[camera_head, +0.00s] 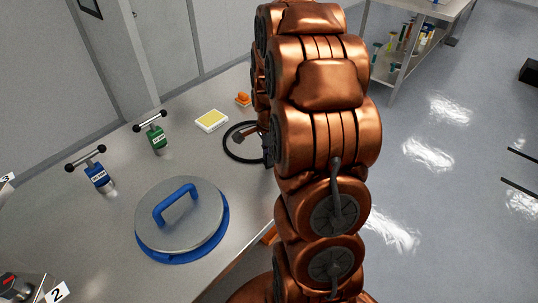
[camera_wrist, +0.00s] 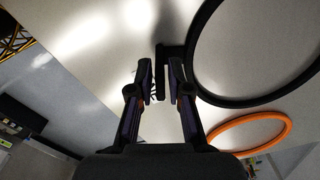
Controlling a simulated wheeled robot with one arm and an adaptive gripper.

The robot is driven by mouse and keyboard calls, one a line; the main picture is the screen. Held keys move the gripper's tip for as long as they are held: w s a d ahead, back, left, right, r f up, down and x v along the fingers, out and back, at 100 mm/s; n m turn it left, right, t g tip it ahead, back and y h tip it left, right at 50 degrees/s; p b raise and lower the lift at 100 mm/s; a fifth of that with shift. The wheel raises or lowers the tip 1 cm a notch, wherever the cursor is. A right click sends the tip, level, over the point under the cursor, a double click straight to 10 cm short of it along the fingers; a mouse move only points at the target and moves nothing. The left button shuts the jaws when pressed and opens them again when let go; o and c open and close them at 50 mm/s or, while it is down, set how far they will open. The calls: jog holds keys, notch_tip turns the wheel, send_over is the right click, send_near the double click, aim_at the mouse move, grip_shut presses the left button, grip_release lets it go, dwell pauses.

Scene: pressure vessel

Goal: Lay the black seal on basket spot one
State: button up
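The black seal (camera_head: 226,149) is a thin ring lying on the table, partly hidden behind my arm in the head view. In the wrist view the seal (camera_wrist: 245,101) is large at the right, with a dark tab at its left side. My gripper (camera_wrist: 161,62) has one finger on each side of this tab, with gaps showing between tab and fingers. Its fingers are apart. In the head view my arm hides most of the gripper. Basket spot one cannot be made out in either view.
An orange ring (camera_wrist: 250,124) lies near the black seal. A grey lid with a blue handle (camera_head: 180,215), a blue-bodied tool (camera_head: 98,178), a green-bodied tool (camera_head: 157,139) and a yellow-topped box (camera_head: 211,121) stand on the table. A label 2 (camera_head: 57,293) is at lower left.

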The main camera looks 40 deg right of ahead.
jog(key=shift+o, duration=1.1)
jog(key=shift+r, duration=0.1)
notch_tip(320, 180, up, 12)
jog(key=b, duration=0.2)
jog(key=shift+a, duration=0.15)
